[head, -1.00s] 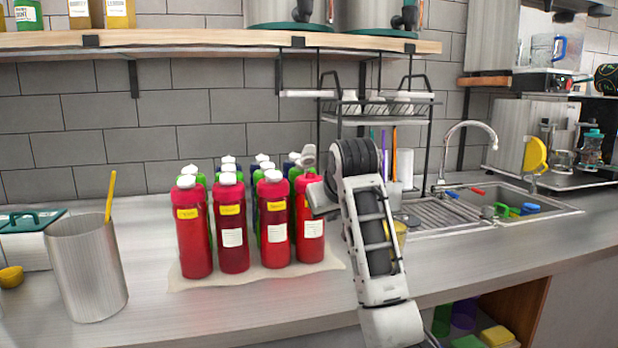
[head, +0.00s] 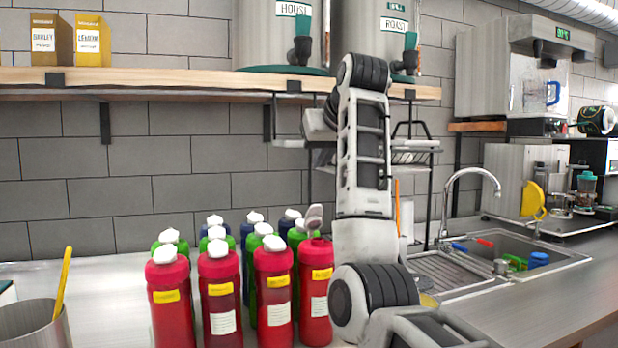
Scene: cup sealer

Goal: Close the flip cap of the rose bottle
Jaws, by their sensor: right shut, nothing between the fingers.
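Several red bottles with white caps stand in the front row on the counter. The rightmost red bottle (head: 315,290) has its flip cap (head: 314,217) standing up open; the other red bottles' caps look closed. My right arm rises in front of the counter just right of that bottle. My right gripper (head: 318,128) is shut and empty, partly hidden behind my arm, above the open cap and apart from it. My left gripper is out of view.
Green and blue bottles (head: 215,225) stand close behind the red ones. A wooden shelf (head: 190,82) with dispensers runs above. A metal cup (head: 35,325) is at lower left. A drying rack (head: 415,160) and sink (head: 520,262) are on the right.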

